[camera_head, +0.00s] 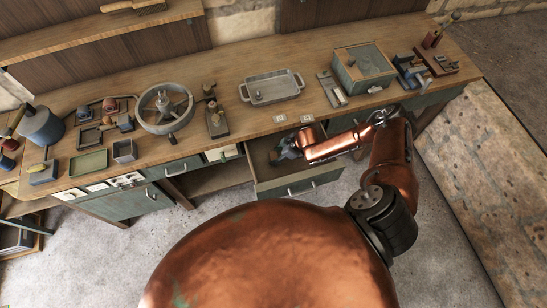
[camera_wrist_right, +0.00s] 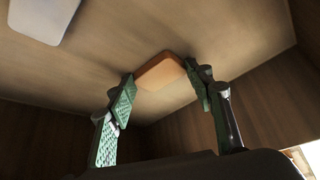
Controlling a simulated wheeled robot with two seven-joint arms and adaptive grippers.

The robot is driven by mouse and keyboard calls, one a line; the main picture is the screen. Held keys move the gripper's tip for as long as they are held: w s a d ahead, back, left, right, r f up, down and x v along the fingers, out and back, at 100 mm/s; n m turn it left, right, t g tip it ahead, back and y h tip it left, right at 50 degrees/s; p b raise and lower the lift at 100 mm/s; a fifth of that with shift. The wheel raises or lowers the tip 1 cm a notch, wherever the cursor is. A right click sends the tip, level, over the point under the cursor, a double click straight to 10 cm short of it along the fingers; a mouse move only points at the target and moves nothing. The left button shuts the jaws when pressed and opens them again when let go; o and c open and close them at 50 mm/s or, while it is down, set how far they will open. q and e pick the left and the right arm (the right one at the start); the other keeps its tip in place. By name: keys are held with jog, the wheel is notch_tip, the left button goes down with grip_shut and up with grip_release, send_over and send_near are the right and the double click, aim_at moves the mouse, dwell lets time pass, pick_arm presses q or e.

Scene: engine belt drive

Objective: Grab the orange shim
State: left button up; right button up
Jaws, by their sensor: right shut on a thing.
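The orange shim (camera_wrist_right: 161,70) is a small flat block with rounded corners, seen in the right wrist view against a brown wooden surface. My right gripper (camera_wrist_right: 163,86) has its two green-padded fingers on either side of the shim, shut on it. In the head view, my right gripper (camera_head: 287,151) reaches down into the open drawer (camera_head: 297,181) under the bench front. The shim cannot be made out in the head view. My left gripper is out of view.
A pale flat piece (camera_wrist_right: 42,18) lies apart from the shim. Wooden drawer walls stand close around the gripper. Above, the workbench (camera_head: 237,70) holds a metal tray (camera_head: 271,87), a handwheel (camera_head: 165,107) and a glass-topped box (camera_head: 363,68).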

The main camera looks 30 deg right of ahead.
jog(key=c, duration=0.3)
